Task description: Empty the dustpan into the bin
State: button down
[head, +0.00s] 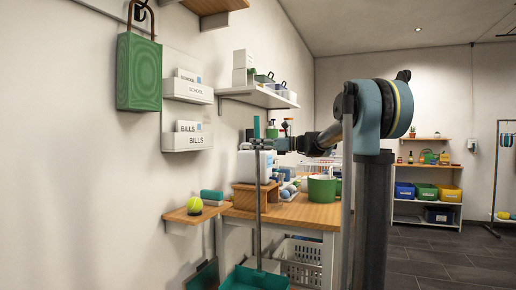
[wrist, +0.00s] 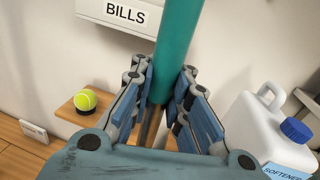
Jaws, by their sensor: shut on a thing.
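The long-handled dustpan has a teal pan (head: 250,279) at the bottom edge of the head view, partly cut off. Its grey pole rises upright to a teal grip. My gripper (head: 262,145) is shut around the upper handle, which passes between the blue-padded fingers in the wrist view (wrist: 168,98). The pan hangs left of the bench's front leg. I cannot make out what lies in the pan. No bin can be told for certain; a dark object (head: 203,275) with a green edge stands low at the left, cut off by the frame.
A wooden wall shelf (head: 190,216) with a tennis ball (head: 195,205) juts out left of the handle. The workbench (head: 300,212) behind carries a green pot (head: 322,188). A white basket (head: 299,262) is below. Open floor (head: 450,265) lies at the right.

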jog(key=s+a+n, duration=0.2)
jog(key=s+a, duration=0.3)
jog(key=s, duration=0.8)
jog(key=s+a+n, duration=0.2)
jog(key=s+a, duration=0.4)
jog(key=s, duration=0.7)
jog(key=shift+a+f+h, duration=0.2)
jog(key=shift+f+h, duration=0.1)
jog(key=shift+h, duration=0.1)
dwell(0.4)
jog(key=shift+s, duration=0.15)
jog(key=shift+t, duration=0.3)
dwell(0.8)
